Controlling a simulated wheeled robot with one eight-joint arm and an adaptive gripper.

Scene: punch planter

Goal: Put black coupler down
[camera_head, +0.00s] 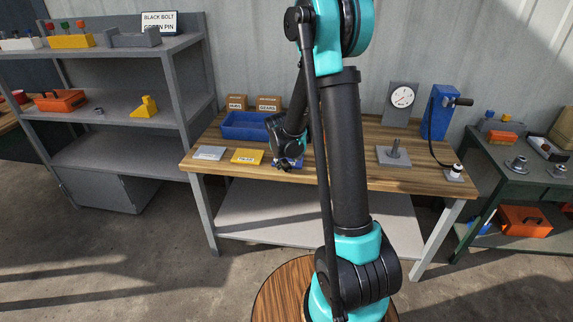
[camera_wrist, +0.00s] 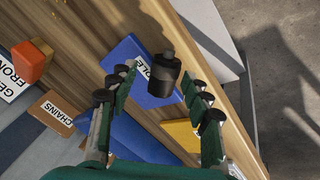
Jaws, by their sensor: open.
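The black coupler (camera_wrist: 161,80) is a dark cylinder with a narrower end. In the wrist view it stands over a blue plate (camera_wrist: 130,52) with a partly hidden white label. My gripper (camera_wrist: 160,77) is open, with its fingers on either side of the coupler and gaps visible between them and it. In the head view my gripper (camera_head: 287,163) is low over the front of the wooden workbench. There the coupler cannot be made out among the dark gripper parts.
A yellow plate (camera_head: 247,156) and a grey plate (camera_head: 209,153) lie to the left on the workbench (camera_head: 360,180). A blue bin (camera_head: 240,126) and small cardboard boxes (camera_head: 268,103) stand behind. A grey base with a post (camera_head: 394,155) and a dial gauge (camera_head: 402,96) are to the right.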

